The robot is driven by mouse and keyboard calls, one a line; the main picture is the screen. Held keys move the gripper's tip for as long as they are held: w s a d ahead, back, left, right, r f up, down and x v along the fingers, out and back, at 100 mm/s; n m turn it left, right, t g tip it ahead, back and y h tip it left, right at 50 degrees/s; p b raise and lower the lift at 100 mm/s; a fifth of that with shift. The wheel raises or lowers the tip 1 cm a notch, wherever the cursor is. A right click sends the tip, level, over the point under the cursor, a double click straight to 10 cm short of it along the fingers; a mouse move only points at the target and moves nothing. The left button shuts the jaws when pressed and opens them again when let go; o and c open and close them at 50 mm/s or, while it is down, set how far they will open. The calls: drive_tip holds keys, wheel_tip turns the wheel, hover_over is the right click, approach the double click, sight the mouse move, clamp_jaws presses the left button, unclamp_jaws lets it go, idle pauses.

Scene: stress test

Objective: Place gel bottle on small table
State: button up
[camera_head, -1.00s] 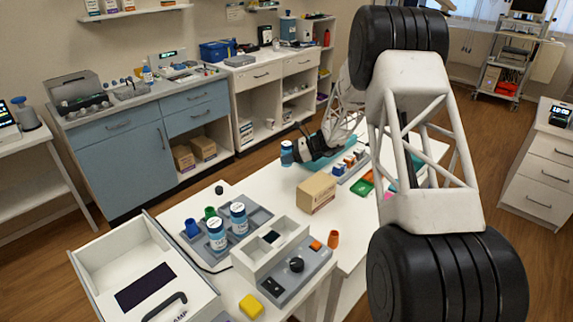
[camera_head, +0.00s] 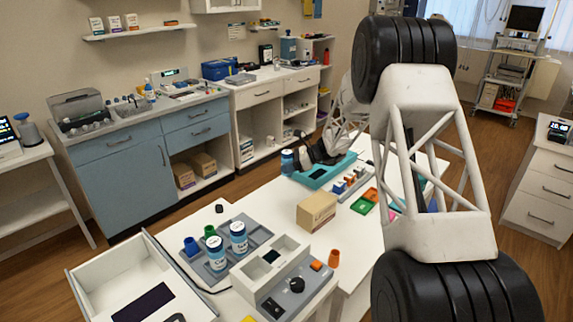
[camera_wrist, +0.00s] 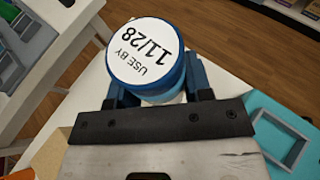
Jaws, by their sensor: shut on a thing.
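My gripper (camera_head: 301,160) is shut on a blue bottle (camera_head: 288,162) with a white band, at the far left edge of the long white table (camera_head: 268,196). In the wrist view, the bottle's round white top (camera_wrist: 145,48) reads "USE BY 11/28", and blue fingers of my gripper (camera_wrist: 155,92) flank it. Its side label is not readable, and I cannot tell whether its base touches the table. Two similar blue-and-white bottles (camera_head: 238,238) (camera_head: 215,252) stand upright in a grey tray nearer the camera.
A teal tray (camera_head: 318,181) lies just right of the held bottle. An open white drawer (camera_head: 120,270) is at the front left. Wooden floor lies left of the table.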

drive_tip(key=shift+r, duration=0.3)
drive_tip(key=shift+w+d+r+m+t, duration=0.15)
drive_tip(key=shift+r+m+t, duration=0.3)
drive_tip(key=shift+r+t, duration=0.1)
drive_tip(key=shift+w+d+r+m+t, duration=0.1)
drive_tip(key=shift+w+r+m+t, duration=0.05)
drive_tip(key=shift+r+m+t, duration=0.35)
drive_tip(key=shift+w+d+r+m+t+h, duration=0.1)
drive_tip(key=shift+d+r+m+t+h, duration=0.2)
drive_tip(key=shift+r+m+t, duration=0.4)
drive_tip(key=shift+w+d+r+m+t+h, duration=0.1)
drive_tip(key=shift+d+r+m+t+h, duration=0.15)
drive_tip(key=shift+r+m+t, duration=0.4)
drive_tip(key=s+d+r+m+t+h, duration=0.7)
drive_tip(key=d+r+m+t+h, duration=0.1)
drive_tip(key=d+m+h, duration=0.4)
drive_tip(key=shift+s+r+m, duration=0.2)
drive_tip(key=shift+r+m, duration=0.15)
drive_tip(key=shift+m, duration=0.05)
drive_tip(key=shift+w+d+f+h, duration=0.1)
drive_tip(key=shift+h, duration=0.15)
idle(0.4)
